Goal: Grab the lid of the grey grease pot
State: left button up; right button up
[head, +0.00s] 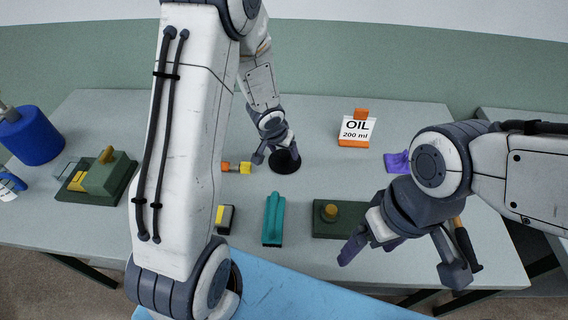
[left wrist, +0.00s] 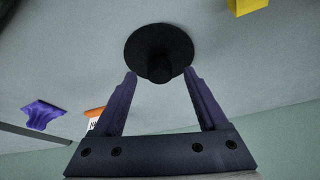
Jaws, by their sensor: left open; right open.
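A dark, nearly black round pot (head: 286,163) stands on the table near the middle, partly hidden behind my left gripper in the head view. In the left wrist view its round dark lid (left wrist: 143,42) shows with a knob (left wrist: 160,68) on top. My left gripper (head: 275,156) is open over the pot. In the left wrist view its fingertips (left wrist: 159,74) are on either side of the knob, with gaps visible; I cannot tell their exact height against it. My right gripper (head: 400,268) is open and empty over the front right of the table.
An orange oil container (head: 354,142) and a purple part (head: 397,162) stand behind to the right. A yellow-orange piece (head: 238,168) lies left of the pot. A teal block (head: 273,222) and a green block with a yellow knob (head: 338,228) are in front. A blue cylinder (head: 33,138) is far left.

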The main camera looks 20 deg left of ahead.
pick_arm(q)
jog(key=x, duration=0.2)
jog(key=shift+f+b, duration=0.3)
jog(key=shift+b, duration=0.1)
jog(key=shift+r, duration=0.15)
grip_shut()
jog(key=shift+r, duration=0.1)
